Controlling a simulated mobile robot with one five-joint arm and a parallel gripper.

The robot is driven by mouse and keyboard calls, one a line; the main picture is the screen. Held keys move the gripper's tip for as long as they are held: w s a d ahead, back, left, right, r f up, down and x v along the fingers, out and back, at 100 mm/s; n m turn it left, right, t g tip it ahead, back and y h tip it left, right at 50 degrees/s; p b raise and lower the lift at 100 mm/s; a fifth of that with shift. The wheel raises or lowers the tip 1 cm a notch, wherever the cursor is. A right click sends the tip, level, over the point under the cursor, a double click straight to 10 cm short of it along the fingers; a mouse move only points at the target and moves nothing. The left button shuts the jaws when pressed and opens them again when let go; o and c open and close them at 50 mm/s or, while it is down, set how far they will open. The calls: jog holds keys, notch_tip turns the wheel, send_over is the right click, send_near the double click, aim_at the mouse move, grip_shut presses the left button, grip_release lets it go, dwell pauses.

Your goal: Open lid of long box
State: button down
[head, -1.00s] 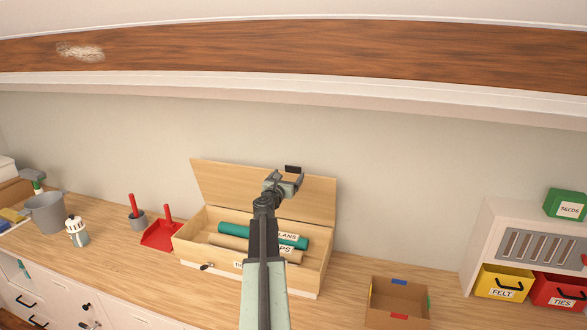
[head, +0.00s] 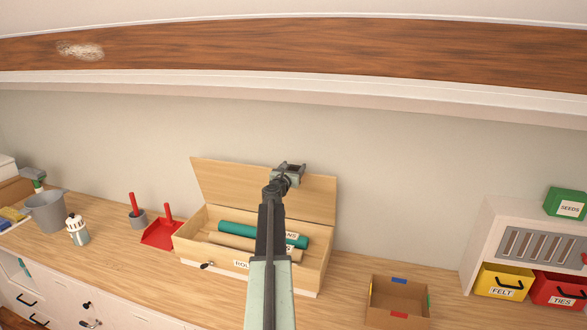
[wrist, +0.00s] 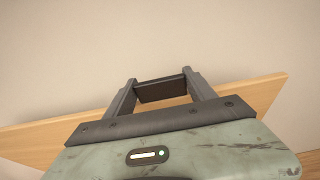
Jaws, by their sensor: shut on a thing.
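The long box (head: 310,279) is pale wood and stands on the counter. Its lid (head: 225,183) is up, tilted back toward the wall, and the inside shows. A green roll (head: 240,231) and a tan roll (head: 228,241) lie in it, partly hidden by my arm. My gripper (head: 291,168) is at the lid's top edge, right of its middle. In the wrist view its fingers are shut on a dark bar (wrist: 162,90), seemingly the lid's handle, with the wooden lid (wrist: 255,94) behind.
An open cardboard box (head: 398,297) is to the right, near a shelf with yellow (head: 502,283) and red bins. A sloping wooden beam (head: 300,55) crosses above.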

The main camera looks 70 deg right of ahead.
jog(key=d, duration=0.6)
jog(key=shift+w+d+r+p, duration=0.15)
jog(key=shift+w+r+p, duration=0.1)
jog(key=shift+r+p, duration=0.15)
jog(key=shift+c, duration=1.6)
grip_release()
jog(key=a, duration=0.8)
jog(key=shift+s, duration=0.25)
